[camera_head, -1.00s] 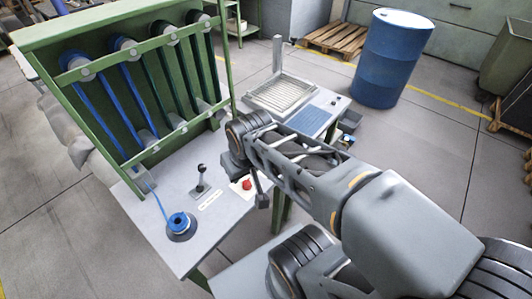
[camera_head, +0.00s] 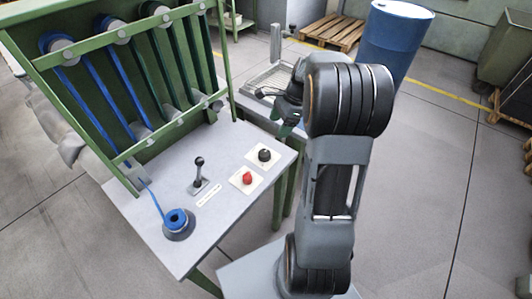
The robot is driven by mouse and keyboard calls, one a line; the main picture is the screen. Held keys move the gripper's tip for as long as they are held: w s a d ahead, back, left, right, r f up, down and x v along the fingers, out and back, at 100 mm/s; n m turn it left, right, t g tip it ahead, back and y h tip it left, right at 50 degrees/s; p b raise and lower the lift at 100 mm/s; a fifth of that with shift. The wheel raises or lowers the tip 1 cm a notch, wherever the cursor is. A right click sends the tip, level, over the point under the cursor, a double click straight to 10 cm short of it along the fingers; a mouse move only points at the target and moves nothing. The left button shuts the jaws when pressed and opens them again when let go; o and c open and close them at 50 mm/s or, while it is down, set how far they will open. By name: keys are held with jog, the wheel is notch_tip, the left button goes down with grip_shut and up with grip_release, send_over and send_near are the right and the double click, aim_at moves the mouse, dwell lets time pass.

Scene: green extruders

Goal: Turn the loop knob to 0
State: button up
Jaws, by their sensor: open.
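A black round knob (camera_head: 264,155) sits on a white plate near the right edge of the grey table (camera_head: 230,215). A red knob or button (camera_head: 247,178) sits on a second white plate just in front of it. No readable marking shows which one is the loop knob, and no 0 mark can be read. My gripper (camera_head: 284,127) is small and dark in this view, beyond and to the right of the black knob and apart from it. It is open, with nothing seen between its fingers; my arm partly hides it.
A black lever (camera_head: 199,176) stands upright left of the knobs, with a white label strip in front. A blue spool (camera_head: 177,222) sits at the table's front left. The green rack (camera_head: 120,85) with blue and green bands rises behind. A blue drum (camera_head: 396,40) stands back right.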

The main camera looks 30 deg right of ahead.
aim_at(264, 153)
jog(key=b+x, duration=0.1)
jog(key=x, duration=1.2)
jog(key=shift+f, duration=0.3)
jog(key=shift+c, duration=0.5)
jog(key=shift+w+d, duration=0.1)
jog(key=c, duration=0.8)
jog(key=shift+r, duration=0.1)
